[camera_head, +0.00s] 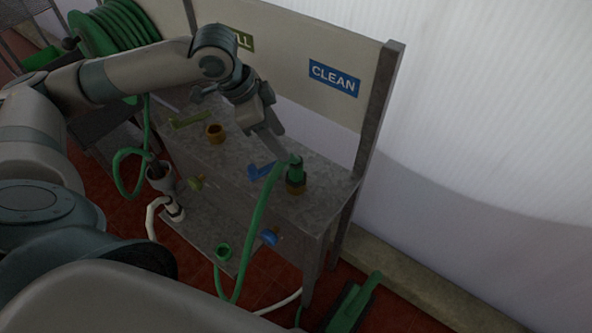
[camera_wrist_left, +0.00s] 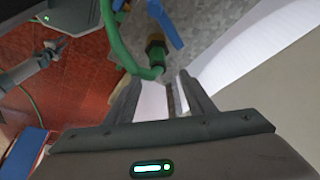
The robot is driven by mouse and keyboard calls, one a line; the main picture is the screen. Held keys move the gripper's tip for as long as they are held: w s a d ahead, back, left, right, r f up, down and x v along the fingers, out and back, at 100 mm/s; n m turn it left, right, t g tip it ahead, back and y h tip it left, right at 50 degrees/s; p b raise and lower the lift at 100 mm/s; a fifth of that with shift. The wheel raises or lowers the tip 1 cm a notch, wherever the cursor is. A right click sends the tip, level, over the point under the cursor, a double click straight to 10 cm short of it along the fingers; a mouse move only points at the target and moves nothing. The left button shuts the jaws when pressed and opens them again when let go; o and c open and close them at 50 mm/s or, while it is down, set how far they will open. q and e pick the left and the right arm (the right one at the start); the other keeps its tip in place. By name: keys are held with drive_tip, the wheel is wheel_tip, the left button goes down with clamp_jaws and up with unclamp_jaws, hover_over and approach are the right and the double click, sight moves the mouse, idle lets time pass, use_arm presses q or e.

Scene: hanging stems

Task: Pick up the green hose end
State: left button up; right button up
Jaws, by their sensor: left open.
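The green hose end (camera_head: 296,164) stands upright in a brass fitting (camera_head: 296,187) near the front right corner of the bench. Its hose (camera_head: 258,218) arcs down over the bench edge. In the left wrist view the green hose (camera_wrist_left: 124,52) bends close ahead of the fingers, with the brass fitting (camera_wrist_left: 156,46) behind it. My left gripper (camera_head: 280,144) is open, just above and left of the hose end in the head view; it also shows in the left wrist view (camera_wrist_left: 170,98). Contact is not clear. A small grey arm end (camera_wrist_left: 52,48), perhaps my right gripper, shows there.
Blue valve handle (camera_head: 261,171), olive handle (camera_head: 190,120) and an empty brass ring (camera_head: 215,132) are on the bench. A CLEAN sign (camera_head: 333,78) is on the backboard. A green hose reel (camera_head: 112,30) stands at the left.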

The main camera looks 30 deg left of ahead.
sight(291, 161)
use_arm(q)
drive_tip(key=p+x, duration=0.1)
drive_tip(key=x, duration=0.5)
drive_tip(key=shift+w+d+f, duration=0.1)
drive_tip(key=shift+f, duration=0.3)
drive_tip(key=shift+f+p, duration=0.1)
drive_tip(key=shift+p, duration=0.25)
drive_tip(key=shift+d+f+p, duration=0.1)
drive_tip(key=shift+f+p, duration=0.15)
drive_tip(key=shift+p, duration=0.05)
drive_tip(key=x, duration=0.1)
drive_tip(key=p+x, duration=0.1)
drive_tip(key=x, duration=0.1)
drive_tip(key=shift+s+f, duration=0.15)
drive_tip(key=shift+s, duration=0.1)
drive_tip(key=shift+w+d+f+p, duration=0.15)
drive_tip(key=shift+f+p, duration=0.2)
drive_tip(key=shift+f, duration=0.25)
drive_tip(key=shift+c, duration=0.7)
drive_tip(key=c, duration=1)
